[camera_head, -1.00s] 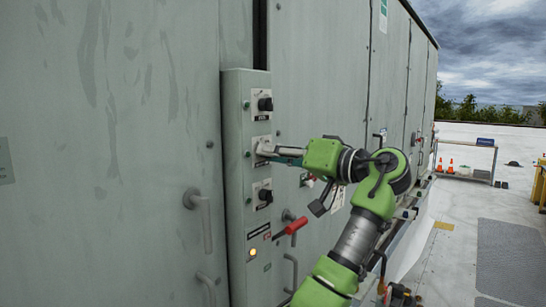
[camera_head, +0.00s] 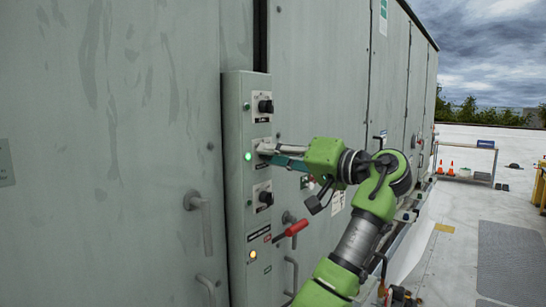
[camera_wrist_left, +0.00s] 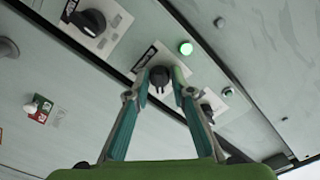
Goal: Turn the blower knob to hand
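My left gripper (camera_head: 266,152) is at the middle black knob of a narrow grey control panel (camera_head: 235,110). In the left wrist view the gripper (camera_wrist_left: 161,80) has its two fingers apart, one on each side of this black knob (camera_wrist_left: 160,76). A small gap seems to show beside the knob. In the head view the gripper hides most of it. A green lamp (camera_head: 248,156) beside it is lit, also in the left wrist view (camera_wrist_left: 186,48). Other black knobs sit above (camera_head: 265,106) and below (camera_head: 265,197). The labels are too small to read. My right gripper is not in view.
Below the knobs are a red lever (camera_head: 292,229) and a lit amber lamp (camera_head: 253,255). Grey door handles (camera_head: 203,215) stick out to the left. To the right the roof floor is open, with orange cones (camera_head: 451,168) and a cart (camera_head: 486,160) far off.

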